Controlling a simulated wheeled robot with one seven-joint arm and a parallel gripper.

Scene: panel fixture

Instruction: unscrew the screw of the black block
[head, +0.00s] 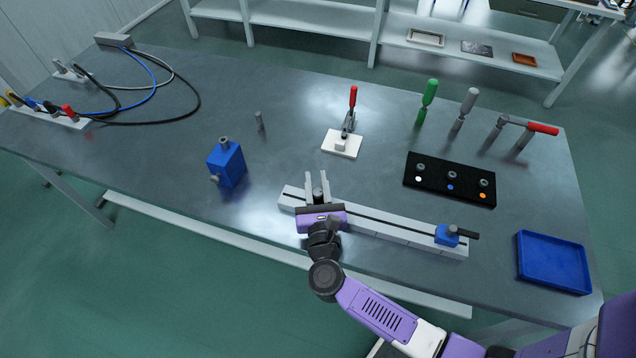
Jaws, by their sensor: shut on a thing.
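The black block (436,189) lies on the right half of the table. Several small grey round screw heads or knobs stand along its top, including a middle one (451,175), with white, blue and orange dots in front of them. My gripper (317,180) is well to the left of this block, over the left end of a pale slotted rail. Its fingers are shut on a small grey thing (318,194), mostly hidden by the gripper body. I cannot tell what it is or whether it touches the rail.
The rail (385,232) carries a blue slider (446,235) with a black handle. A blue box (226,164), a grey pin (260,121), a red-handled clamp (346,140) and upright tools (427,103) stand around. A blue tray (552,262) is at right. Cables lie far left.

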